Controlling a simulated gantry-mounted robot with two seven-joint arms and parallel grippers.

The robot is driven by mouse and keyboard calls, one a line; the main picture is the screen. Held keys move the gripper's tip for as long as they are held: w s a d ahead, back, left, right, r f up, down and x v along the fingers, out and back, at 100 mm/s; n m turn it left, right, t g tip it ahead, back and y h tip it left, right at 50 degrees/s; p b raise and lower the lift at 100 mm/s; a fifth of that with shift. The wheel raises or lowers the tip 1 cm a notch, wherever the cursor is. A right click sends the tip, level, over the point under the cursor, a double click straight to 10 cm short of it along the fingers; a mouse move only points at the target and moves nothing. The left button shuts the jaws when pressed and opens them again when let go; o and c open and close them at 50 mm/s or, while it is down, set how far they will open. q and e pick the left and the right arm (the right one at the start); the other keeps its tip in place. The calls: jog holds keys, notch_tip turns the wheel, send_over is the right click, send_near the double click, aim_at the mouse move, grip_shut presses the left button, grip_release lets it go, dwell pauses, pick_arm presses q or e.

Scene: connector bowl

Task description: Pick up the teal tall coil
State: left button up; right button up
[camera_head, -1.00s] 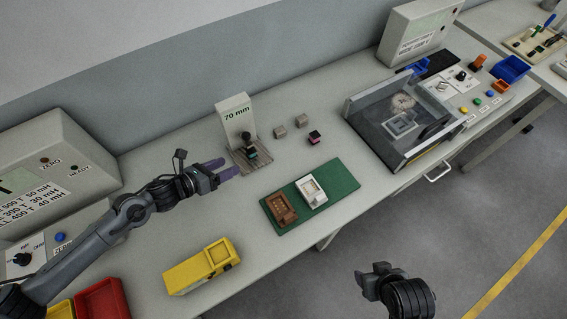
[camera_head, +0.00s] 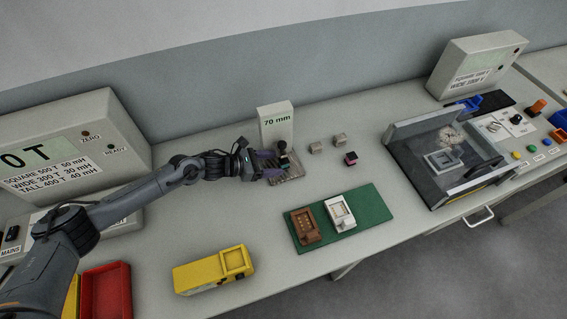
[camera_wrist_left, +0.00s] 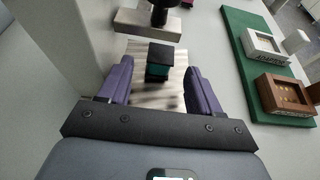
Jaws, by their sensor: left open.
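In the head view the coil (camera_head: 284,161) is small and partly hidden by my gripper. My left gripper (camera_head: 276,165) is open, with its purple fingers pointing at the coil. In the left wrist view its fingers (camera_wrist_left: 160,76) are on either side of the coil, with a gap to each. My right gripper is out of view.
The upright 70 mm stand (camera_head: 276,122) rises close beside the left finger, and a dark plunger (camera_wrist_left: 159,14) hangs near the coil. Grey blocks (camera_head: 339,139) and a pink-and-black part (camera_head: 351,158) lie to the right. A green mat (camera_head: 372,208) holds brown and white housings.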

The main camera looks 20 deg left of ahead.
aim_at(279, 161)
pick_arm(q)
jog(key=x, duration=0.4)
jog(key=shift+w+r, duration=0.1)
jog(key=shift+r, duration=0.1)
jog(key=c, duration=1.1)
jog(key=shift+c, duration=0.3)
jog(key=shift+r, duration=0.15)
